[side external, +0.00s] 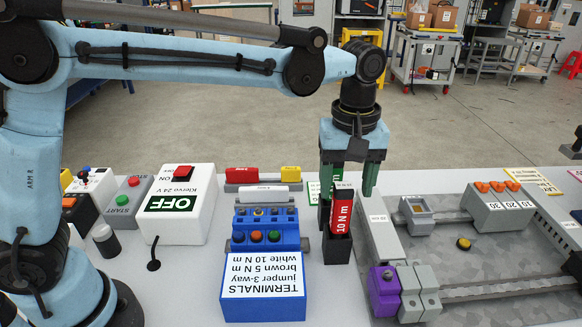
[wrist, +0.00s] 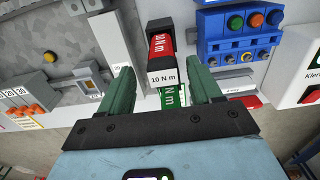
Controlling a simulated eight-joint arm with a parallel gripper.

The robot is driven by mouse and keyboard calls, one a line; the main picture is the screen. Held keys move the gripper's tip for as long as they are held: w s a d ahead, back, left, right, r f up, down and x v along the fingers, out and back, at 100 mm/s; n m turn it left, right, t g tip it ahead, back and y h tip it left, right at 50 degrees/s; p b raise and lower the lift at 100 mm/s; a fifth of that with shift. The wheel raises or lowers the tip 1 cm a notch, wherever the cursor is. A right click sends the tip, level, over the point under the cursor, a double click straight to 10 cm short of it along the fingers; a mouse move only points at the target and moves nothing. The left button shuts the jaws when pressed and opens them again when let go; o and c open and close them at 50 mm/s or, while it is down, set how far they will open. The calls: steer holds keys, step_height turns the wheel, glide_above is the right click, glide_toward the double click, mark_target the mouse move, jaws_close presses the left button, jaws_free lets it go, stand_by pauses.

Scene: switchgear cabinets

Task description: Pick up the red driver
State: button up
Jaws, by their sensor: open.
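The red driver (side external: 342,212), marked 10 N m, stands upright in a black holder (side external: 338,250) on the bench. In the wrist view my gripper (wrist: 160,70) is open, and the driver lines up with the gap.
Left of the holder is a blue terminal box (side external: 264,285) with coloured buttons. A grey rail (side external: 380,228) stands close on the right, with a purple block (side external: 383,290) nearer the front. A white OFF box (side external: 182,205) is farther left.

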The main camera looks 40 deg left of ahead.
mark_target(342, 205)
steer(key=shift+s+a+f, duration=0.1)
steer(key=shift+a+f, duration=0.05)
steer(key=shift+f, duration=2.45)
jaws_close()
